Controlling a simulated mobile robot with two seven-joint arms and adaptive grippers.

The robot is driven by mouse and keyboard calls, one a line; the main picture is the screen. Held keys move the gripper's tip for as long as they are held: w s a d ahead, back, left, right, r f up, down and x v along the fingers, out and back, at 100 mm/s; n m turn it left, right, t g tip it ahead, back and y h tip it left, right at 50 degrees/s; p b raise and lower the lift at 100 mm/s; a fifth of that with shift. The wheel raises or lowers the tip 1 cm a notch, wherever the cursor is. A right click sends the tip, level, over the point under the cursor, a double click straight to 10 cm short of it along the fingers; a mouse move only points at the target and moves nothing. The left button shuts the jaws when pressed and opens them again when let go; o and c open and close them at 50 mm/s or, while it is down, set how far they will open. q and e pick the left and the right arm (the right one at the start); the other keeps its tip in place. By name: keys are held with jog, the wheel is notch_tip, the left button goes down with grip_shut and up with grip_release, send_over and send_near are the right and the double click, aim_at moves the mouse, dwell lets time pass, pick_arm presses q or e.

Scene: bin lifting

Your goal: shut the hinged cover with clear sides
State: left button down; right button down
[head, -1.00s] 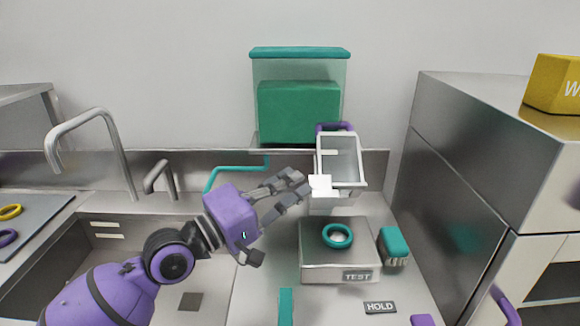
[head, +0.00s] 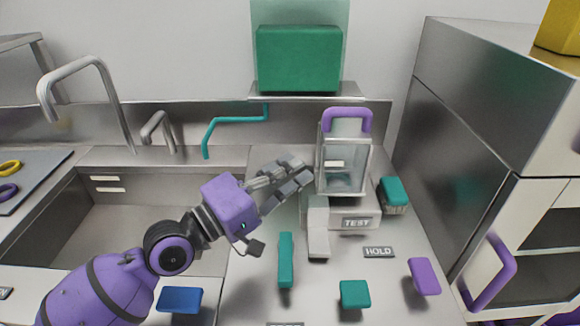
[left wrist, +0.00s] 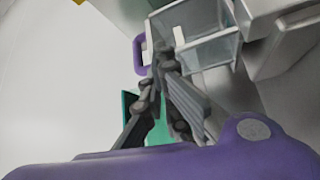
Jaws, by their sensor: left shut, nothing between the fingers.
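The clear-sided cover (head: 345,150) with a pale frame and purple handle (head: 346,113) stands about upright over the grey base (head: 367,205) labelled TEST. I cannot tell whether its lower rim sits fully on the base. A faint teal tint shows through its lower part. My left gripper (head: 308,172) is shut and empty, close to the cover's left side; I cannot tell whether they touch. In the left wrist view the fingers (left wrist: 163,60) are close to the cover (left wrist: 205,48) and its purple handle (left wrist: 139,55). My right gripper is not in view.
A pale grey bar (head: 318,232) stands in front of the base. A teal-topped brush (head: 394,193) is right of it. A steel cabinet (head: 470,130) borders the right; a sink (head: 140,220) is left.

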pick_arm(q)
jog(key=v, duration=1.2)
dwell(0.3)
